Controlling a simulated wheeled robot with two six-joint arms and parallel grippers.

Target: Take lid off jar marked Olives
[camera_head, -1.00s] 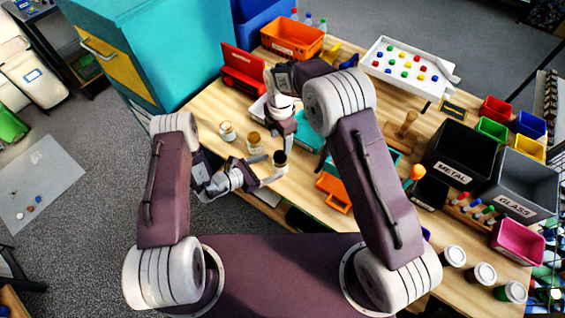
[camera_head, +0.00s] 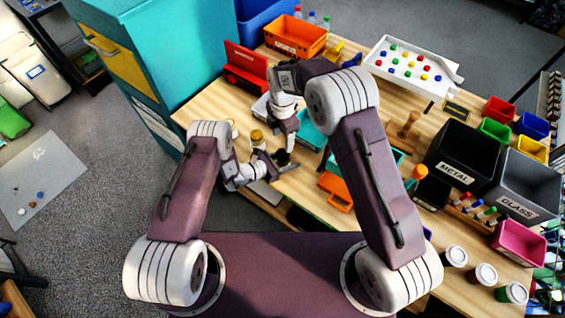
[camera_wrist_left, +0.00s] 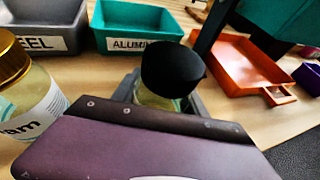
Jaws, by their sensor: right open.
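A jar with a black lid (camera_wrist_left: 172,70) stands between my left gripper's fingers (camera_wrist_left: 165,98) in the left wrist view; its lid is on and its label is hidden. In the head view its dark lid (camera_head: 282,157) shows beside my left gripper (camera_head: 274,166). Whether the left fingers touch the glass cannot be told. My right gripper (camera_head: 287,143) is open, just above and behind this jar. A gold-lidded jar (camera_wrist_left: 22,95), its label ending in "am", stands to the left; it also shows in the head view (camera_head: 257,138).
Behind the jars are a grey bin (camera_wrist_left: 42,25) with a partly hidden label and a teal bin (camera_wrist_left: 135,25) with a partly hidden label. An orange dustpan-like tray (camera_wrist_left: 240,65) lies at right. Another jar (camera_head: 234,128) is mostly hidden by my left arm.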

